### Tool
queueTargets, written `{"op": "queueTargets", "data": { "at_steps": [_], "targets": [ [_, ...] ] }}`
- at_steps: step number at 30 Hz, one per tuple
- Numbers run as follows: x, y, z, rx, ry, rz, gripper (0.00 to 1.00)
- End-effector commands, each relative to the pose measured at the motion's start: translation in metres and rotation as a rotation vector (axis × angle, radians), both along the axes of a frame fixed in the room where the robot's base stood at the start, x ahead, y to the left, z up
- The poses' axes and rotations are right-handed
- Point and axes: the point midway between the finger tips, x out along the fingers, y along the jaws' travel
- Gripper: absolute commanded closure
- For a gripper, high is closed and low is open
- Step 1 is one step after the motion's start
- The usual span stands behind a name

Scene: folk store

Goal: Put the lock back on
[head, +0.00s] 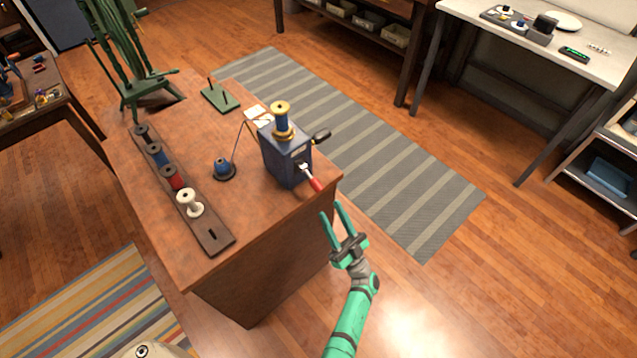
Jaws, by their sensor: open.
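A blue winder box (287,153) stands near the right corner of the wooden table (240,228). A blue spool (282,121) with gold-coloured ends is upright on its top. A red-handled lever (313,180) sticks out of the box's front, and a dark-handled crank (318,137) is on its right side. I cannot tell which part is the lock. My gripper (332,209) is open and looks empty, just beyond the table's right corner, below and right of the red handle, apart from it in the picture.
A dark rack (213,236) holds several spools along the table's left side. A striped grey rug (400,185) lies on clear floor at right.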

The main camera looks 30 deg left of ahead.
Motion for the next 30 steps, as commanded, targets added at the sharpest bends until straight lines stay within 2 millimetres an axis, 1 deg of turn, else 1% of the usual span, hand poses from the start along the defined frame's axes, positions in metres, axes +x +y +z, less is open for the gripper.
{"op": "queueTargets", "data": {
  "at_steps": [5, 15, 21, 25, 30],
  "targets": [
    [0.004, 0.012, 0.009, 0.001, -0.002, 0.018, 0.6],
    [0.023, 0.043, 0.05, 0.001, -0.003, 0.004, 0.6],
    [0.03, 0.06, 0.068, 0.001, -0.002, 0.002, 0.6],
    [0.033, 0.066, 0.074, 0.0, -0.001, 0.002, 0.6],
    [0.034, 0.068, 0.076, 0.0, 0.0, 0.001, 0.6]
  ]
}}
